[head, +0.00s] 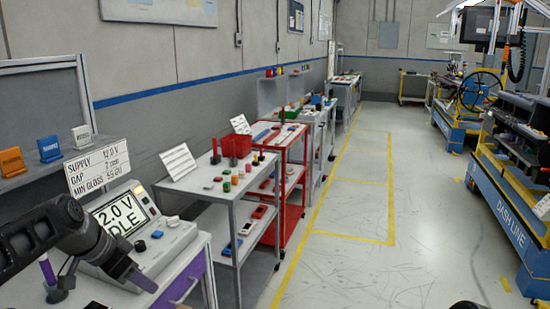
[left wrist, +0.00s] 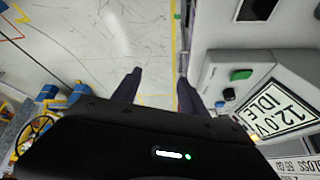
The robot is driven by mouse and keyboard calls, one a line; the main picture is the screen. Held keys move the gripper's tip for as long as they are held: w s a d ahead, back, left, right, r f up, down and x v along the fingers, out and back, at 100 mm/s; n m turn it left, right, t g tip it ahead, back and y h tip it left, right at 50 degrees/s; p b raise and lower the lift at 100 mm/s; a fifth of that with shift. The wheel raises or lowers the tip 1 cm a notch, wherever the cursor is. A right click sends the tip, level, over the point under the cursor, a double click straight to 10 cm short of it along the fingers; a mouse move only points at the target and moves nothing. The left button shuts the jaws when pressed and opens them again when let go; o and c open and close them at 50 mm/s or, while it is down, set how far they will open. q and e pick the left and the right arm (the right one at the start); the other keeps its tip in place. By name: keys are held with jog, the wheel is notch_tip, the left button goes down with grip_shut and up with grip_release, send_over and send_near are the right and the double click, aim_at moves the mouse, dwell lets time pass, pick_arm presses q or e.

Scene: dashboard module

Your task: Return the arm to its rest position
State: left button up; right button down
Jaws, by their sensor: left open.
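My left arm comes in from the left in the head view, and its gripper (head: 135,277) hangs over the front of the grey power supply unit (head: 168,245). In the left wrist view the two dark fingers of my left gripper (left wrist: 160,80) are spread apart with only floor between them. The unit's display (head: 122,218) is partly covered by my arm in the head view. In the left wrist view the display (left wrist: 275,108) reads 12.0V IDLE, beside a green button (left wrist: 241,75). My right gripper does not show.
A sign (head: 97,166) stands behind the unit. A grey cart (head: 238,188) with small parts and a red bin (head: 236,146) stands beyond the bench, then a red cart (head: 285,135). The floor (head: 375,230) in the middle is clear. A blue workstation (head: 505,200) stands at right.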

pick_arm(q)
jog(key=d+f+n+t, duration=0.1)
jog(key=d+f+n, duration=0.35)
jog(key=f, duration=0.85)
jog(key=d+f+n, duration=0.3)
jog(key=d+f, duration=0.2)
jog(key=f, duration=0.7)
jog(key=s+d+f+g, duration=0.1)
jog(key=s+d+f, duration=0.3)
jog(key=s, duration=0.5)
jog(key=s+d+f+n+g, duration=0.1)
jog(key=s+d+f, duration=0.3)
jog(key=s+f, duration=0.4)
jog(key=s+d+f+g+h, duration=0.1)
jog(key=s+d+f+g, duration=0.2)
jog(key=s, duration=0.8)
notch_tip(320, 180, down, 4)
jog(key=shift+s+d+r+n, duration=0.15)
jog(key=shift+s+d+n, duration=0.2)
jog(key=shift+d, duration=0.65)
jog(key=shift+w, duration=0.1)
